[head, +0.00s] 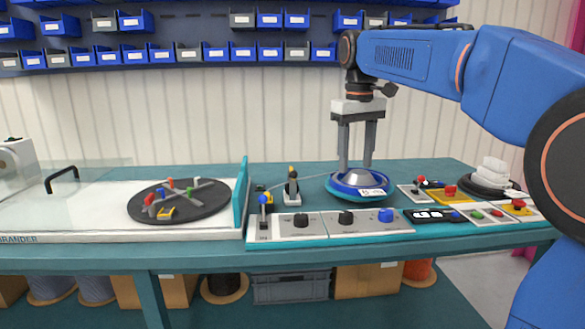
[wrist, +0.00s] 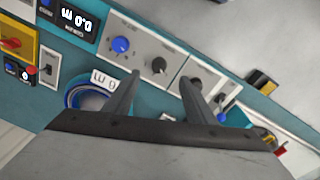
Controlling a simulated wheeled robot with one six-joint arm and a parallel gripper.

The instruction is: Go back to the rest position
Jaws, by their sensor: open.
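My gripper (head: 356,166) is open and points down over the bench, with nothing seen between its fingers. Just below the fingertips, a blue reel (head: 340,192) with a silver cone-shaped hub and a white label lies on the bench. I cannot tell whether the fingertips touch the hub. In the wrist view the two fingers (wrist: 160,95) are spread apart, and the blue reel (wrist: 72,97) shows partly, to the left of and behind the left finger. My blue arm reaches in from the right in the head view.
A control panel (head: 325,226) with knobs runs along the bench front. A small stand (head: 291,188) is left of the reel. A dark turntable (head: 180,201) sits in the machine at left. White spools (head: 492,172) and red-button boxes are at right. Blue bins (head: 215,53) hang behind.

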